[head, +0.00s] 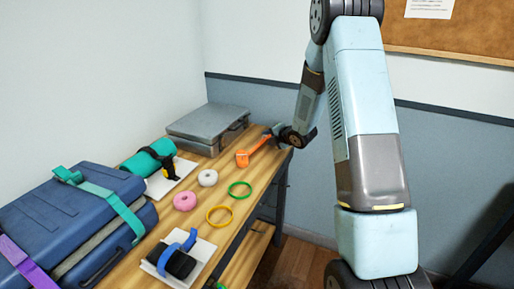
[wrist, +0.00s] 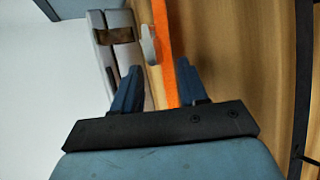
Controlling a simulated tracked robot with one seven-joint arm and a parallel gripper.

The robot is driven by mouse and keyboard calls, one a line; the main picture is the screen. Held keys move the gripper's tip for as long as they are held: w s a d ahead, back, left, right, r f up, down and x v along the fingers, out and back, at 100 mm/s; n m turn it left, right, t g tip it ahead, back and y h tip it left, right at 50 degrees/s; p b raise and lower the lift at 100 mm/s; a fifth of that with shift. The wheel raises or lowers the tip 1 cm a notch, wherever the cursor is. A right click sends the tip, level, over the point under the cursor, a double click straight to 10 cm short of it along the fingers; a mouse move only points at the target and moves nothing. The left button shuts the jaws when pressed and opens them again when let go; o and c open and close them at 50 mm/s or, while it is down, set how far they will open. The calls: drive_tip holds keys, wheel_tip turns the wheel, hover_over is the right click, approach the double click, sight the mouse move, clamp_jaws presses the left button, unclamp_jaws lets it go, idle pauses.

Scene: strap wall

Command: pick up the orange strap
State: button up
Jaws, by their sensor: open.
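The orange strap (head: 255,149) lies on the wooden table near its far right edge, with a wider orange end towards the near side. In the wrist view the orange strap (wrist: 164,60) runs as a band between my fingers, nearer the right one. My gripper (head: 275,131) is at the strap's far end in the head view. In the wrist view my gripper (wrist: 157,78) is open, one dark blue finger on each side of the strap. I cannot tell whether either finger touches it. A small pale grey piece (wrist: 148,45) shows beside the strap.
A grey case (head: 207,125) lies left of the strap. Pink (head: 185,201) and white (head: 208,178) rolls and green (head: 240,189) and yellow (head: 219,216) rings lie nearer. A blue suitcase (head: 60,215) with straps stands at left. The wall is behind.

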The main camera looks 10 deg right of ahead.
drive_tip(key=shift+w+a+f, duration=0.25)
drive_tip(key=shift+w+f, duration=0.05)
drive_tip(key=shift+w, duration=0.25)
drive_tip(key=c, duration=0.7)
